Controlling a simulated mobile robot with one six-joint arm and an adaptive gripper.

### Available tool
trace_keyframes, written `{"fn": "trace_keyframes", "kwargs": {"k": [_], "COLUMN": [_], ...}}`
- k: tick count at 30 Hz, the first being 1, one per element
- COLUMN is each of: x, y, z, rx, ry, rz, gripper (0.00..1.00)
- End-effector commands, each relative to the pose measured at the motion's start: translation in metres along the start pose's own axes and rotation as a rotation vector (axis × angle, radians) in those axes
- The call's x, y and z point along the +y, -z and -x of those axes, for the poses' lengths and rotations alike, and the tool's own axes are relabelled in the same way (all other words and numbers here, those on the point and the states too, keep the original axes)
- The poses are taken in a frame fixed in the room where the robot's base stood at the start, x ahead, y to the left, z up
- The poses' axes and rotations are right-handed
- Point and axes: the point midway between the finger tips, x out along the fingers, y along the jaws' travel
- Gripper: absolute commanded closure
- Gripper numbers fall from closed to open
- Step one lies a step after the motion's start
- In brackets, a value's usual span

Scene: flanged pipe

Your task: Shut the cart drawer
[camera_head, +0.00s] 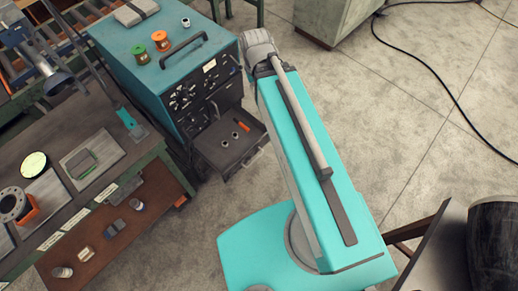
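The cart (122,50) is a teal cabinet with a dark front panel of knobs and sockets. Its drawer (212,156) stands pulled out low at the front, towards the floor on the right. Small metal cylinders and an orange piece lie in the drawer. A pale handle (252,158) shows at the drawer's front edge, close beside my turquoise arm. My arm rises past the cart's right side to a grey joint near its top corner. My gripper cannot be made out; the arm beyond that joint is hidden.
A workbench (85,125) with a lower shelf stands left of the drawer. Spools and a dark handle sit on the cart top. Concrete floor (420,110) is open on the right, crossed by a black cable (432,72). A dark bin (494,240) stands lower right.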

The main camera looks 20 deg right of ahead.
Motion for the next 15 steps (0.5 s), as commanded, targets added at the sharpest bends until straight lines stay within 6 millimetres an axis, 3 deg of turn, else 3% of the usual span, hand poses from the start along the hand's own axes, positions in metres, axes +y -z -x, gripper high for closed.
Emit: {"fn": "trace_keyframes", "kwargs": {"k": [1,15], "x": [0.0,-0.001], "y": [0.0,0.0], "z": [-0.012,-0.084], "rx": [0.0,0.0], "ry": [0.0,0.0], "rz": [0.0,0.001], "gripper": [1.0,1.0]}}
